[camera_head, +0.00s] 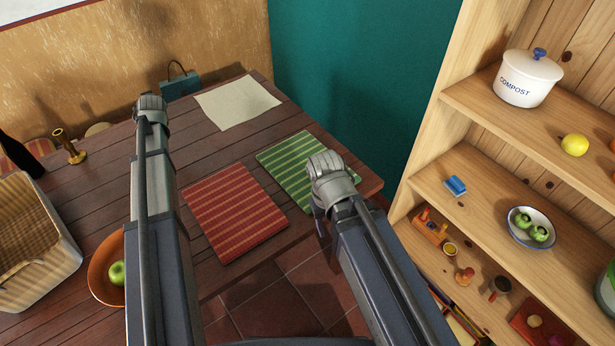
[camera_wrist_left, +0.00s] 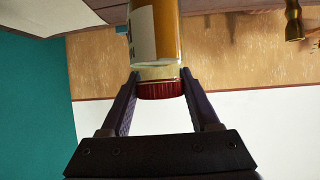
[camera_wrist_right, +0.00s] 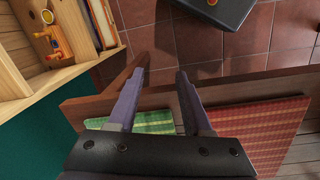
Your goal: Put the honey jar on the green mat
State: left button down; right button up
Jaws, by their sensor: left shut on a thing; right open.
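The honey jar (camera_wrist_left: 168,30) has an amber body, a pale label and a red lid. It shows only in the left wrist view, cut off by the top edge. My left gripper (camera_wrist_left: 158,82) is shut on it at the lid end. In the head view my left wrist hides the jar, over the far left of the table. The green striped mat (camera_head: 283,163) lies bare on the table's right part, partly behind my right wrist. My right gripper (camera_wrist_right: 158,88) is open and empty, near the mat's right edge and the table edge.
A red striped mat (camera_head: 235,212) and a cream sheet (camera_head: 237,104) lie near the green mat. A basket (camera_head: 40,245), an orange bowl (camera_head: 98,290) with an apple and a brass candlestick (camera_head: 70,148) stand left. A wooden shelf (camera_head: 450,97) rises right.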

pick_arm(q)
jog(key=shift+f, duration=0.5)
pick_arm(e)
jog(key=shift+o, duration=0.6)
jog(key=shift+f, duration=0.5)
jog(key=o, duration=0.6)
jog(key=shift+r, duration=0.2)
pick_arm(q)
jog(key=s+d+m+t+h, duration=0.2)
jog(key=d+m+h, duration=0.25)
jog(key=d, duration=2.15)
pick_arm(e)
jog(key=shift+o, duration=0.4)
jog(key=shift+r, duration=0.15)
pick_arm(q)
jog(key=s+d+r+m+h, duration=0.1)
jog(key=s+d+m+h, duration=0.3)
jog(key=d, duration=0.8)
jog(key=s+d+m+h, duration=0.15)
jog(key=s+d, duration=0.45)
jog(key=d, duration=0.7)
notch_tip(320, 180, down, 6)
jog(key=b, duration=0.5)
jog(key=shift+g, duration=0.4)
pick_arm(e)
notch_tip(320, 180, down, 6)
jog(key=shift+r, duration=0.1)
